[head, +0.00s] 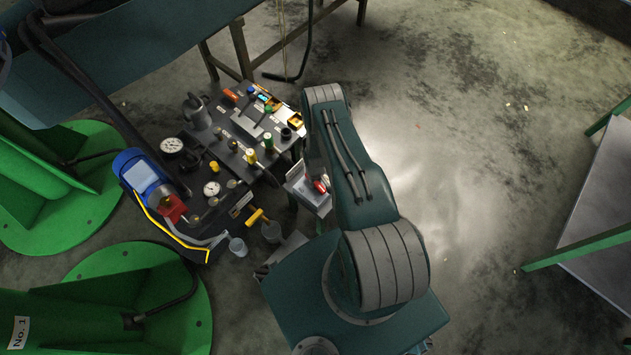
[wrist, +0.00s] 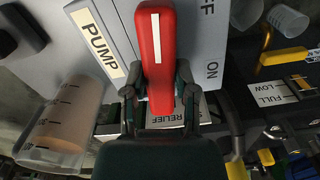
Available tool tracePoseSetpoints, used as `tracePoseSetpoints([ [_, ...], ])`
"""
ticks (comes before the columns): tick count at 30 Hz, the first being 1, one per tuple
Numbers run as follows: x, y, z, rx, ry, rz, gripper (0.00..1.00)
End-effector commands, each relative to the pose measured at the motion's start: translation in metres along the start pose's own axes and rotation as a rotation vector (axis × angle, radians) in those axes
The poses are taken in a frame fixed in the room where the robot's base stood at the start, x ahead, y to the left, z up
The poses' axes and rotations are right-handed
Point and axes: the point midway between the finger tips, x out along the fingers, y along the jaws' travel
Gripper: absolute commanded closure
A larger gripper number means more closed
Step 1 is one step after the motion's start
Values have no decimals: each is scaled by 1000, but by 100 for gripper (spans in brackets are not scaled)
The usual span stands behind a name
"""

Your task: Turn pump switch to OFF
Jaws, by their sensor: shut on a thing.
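The pump switch has a red handle (wrist: 156,45) with a white stripe, on a grey box (wrist: 195,45) labelled PUMP. In the wrist view the handle stands nearly upright in the picture. My gripper (wrist: 158,90) is shut on the handle, one finger on each side. In the head view the box (head: 318,203) and the red handle (head: 320,186) show beside my arm, which mostly hides the gripper.
A beaker with brown liquid (wrist: 67,120) is left of the box in the wrist view. In the head view, the dark panel (head: 215,135) with gauges and valves lies left of the switch. Small cups (head: 237,247) stand near it. Open floor lies to the right.

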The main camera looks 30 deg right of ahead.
Motion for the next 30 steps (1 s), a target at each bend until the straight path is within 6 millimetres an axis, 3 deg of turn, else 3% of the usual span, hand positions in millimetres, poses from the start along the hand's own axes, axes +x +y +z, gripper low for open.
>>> tracePoseSetpoints([
  [12,1,0,2,-176,-3,-2,100],
  [28,1,0,2,-199,-4,-2,100],
  [29,1,0,2,-198,-4,-2,54],
  [30,1,0,2,-198,-4,-2,36],
])
